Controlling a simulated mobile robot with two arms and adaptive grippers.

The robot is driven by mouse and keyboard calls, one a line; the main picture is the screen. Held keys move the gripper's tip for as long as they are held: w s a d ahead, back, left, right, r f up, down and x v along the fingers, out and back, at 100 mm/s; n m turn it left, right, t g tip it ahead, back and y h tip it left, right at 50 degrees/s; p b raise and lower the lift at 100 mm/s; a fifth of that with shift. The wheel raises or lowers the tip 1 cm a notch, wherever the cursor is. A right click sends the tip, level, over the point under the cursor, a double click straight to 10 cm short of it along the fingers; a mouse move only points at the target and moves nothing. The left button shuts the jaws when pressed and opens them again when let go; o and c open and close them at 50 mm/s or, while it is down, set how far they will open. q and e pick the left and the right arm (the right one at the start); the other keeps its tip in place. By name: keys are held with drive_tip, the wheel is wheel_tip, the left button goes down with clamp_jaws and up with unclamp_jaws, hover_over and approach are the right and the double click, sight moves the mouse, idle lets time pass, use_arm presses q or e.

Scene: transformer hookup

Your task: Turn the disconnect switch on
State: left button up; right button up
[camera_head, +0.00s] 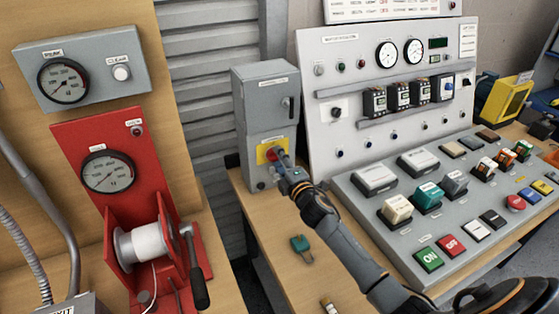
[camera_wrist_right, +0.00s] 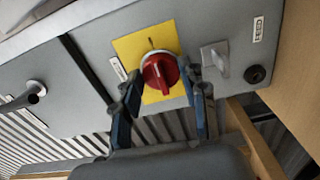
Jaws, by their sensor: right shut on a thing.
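The disconnect switch is a red rotary knob (camera_wrist_right: 158,72) on a yellow plate (camera_wrist_right: 128,48), low on the front of a grey cabinet (camera_head: 266,100). In the head view the red knob (camera_head: 273,153) is partly covered by my right gripper (camera_head: 283,163). In the right wrist view my right gripper (camera_wrist_right: 165,84) has one finger on each side of the knob and is shut on it. The knob's grip bar points roughly up and down in that view. My left gripper is not in view.
Beside the knob are a grey latch (camera_wrist_right: 215,58) and a dark round lock (camera_wrist_right: 255,73). A sloped control desk (camera_head: 350,190) with buttons stands right of the cabinet. A green object (camera_head: 301,244) lies on the wooden bench. A red winch (camera_head: 150,250) stands at left.

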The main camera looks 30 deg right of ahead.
drive_tip(key=shift+r, duration=0.1)
drive_tip(key=o, duration=1.1)
drive_tip(key=shift+w, duration=0.1)
drive_tip(key=shift+o, duration=0.2)
drive_tip(key=s, duration=1.2)
drive_tip(key=shift+a, duration=0.3)
